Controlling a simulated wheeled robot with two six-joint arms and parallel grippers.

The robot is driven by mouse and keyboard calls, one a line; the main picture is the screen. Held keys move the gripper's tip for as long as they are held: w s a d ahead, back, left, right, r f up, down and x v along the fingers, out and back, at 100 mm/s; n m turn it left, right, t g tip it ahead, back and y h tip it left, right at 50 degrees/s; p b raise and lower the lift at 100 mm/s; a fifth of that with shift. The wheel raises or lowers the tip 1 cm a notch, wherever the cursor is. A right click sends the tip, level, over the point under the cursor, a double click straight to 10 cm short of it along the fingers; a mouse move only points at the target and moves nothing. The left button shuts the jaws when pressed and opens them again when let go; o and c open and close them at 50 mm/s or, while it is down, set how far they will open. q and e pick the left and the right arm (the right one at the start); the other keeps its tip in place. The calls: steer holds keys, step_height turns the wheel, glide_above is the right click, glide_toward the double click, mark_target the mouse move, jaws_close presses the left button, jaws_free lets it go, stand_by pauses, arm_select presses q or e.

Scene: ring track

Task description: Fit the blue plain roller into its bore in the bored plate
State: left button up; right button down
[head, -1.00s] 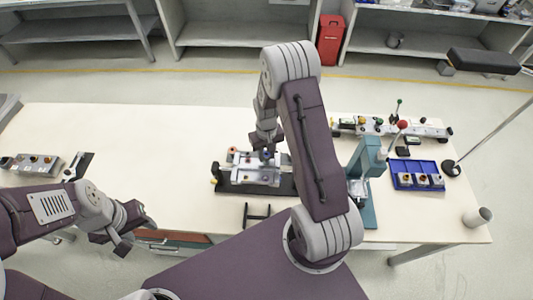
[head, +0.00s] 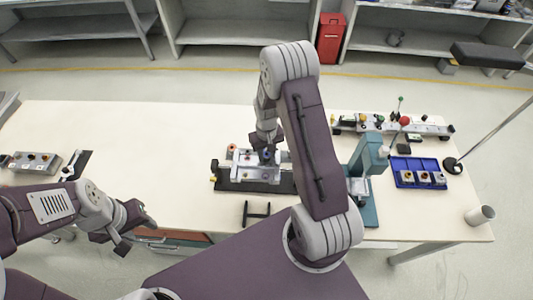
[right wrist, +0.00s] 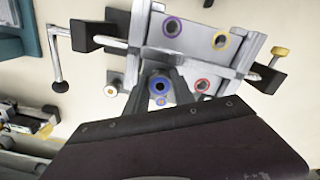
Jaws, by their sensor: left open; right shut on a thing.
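The light grey bored plate (head: 243,161) sits in a dark clamp fixture in the middle of the bench. In the right wrist view the plate (right wrist: 190,58) shows bores ringed purple (right wrist: 172,26), yellow (right wrist: 221,41) and red (right wrist: 203,85). My right gripper (head: 267,150) is shut on the blue roller (right wrist: 160,86), which shows end-on between the fingers at the plate's near corner. The bore under it is hidden; I cannot tell whether the roller is above it or inside. My left gripper (head: 136,230) is open and empty at the bench's front left edge.
A blue tray (head: 402,184) with several small parts lies right of a teal press (head: 366,165). A long fixture (head: 435,130) stands behind them. A grey block (head: 35,163) is far left.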

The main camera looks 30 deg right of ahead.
mark_target(265, 154)
steer(key=shift+f, duration=0.15)
steer(key=c, duration=1.2)
jaws_free()
steer(key=shift+c, duration=0.2)
steer(key=shift+o, duration=1.2)
steer(key=shift+a, duration=0.1)
step_height(265, 154, up, 9)
steer(key=shift+f+b, duration=0.1)
steer(key=shift+b, duration=0.7)
steer(key=shift+a+r, duration=0.1)
steer(key=shift+r, duration=0.1)
steer(key=shift+w, duration=0.1)
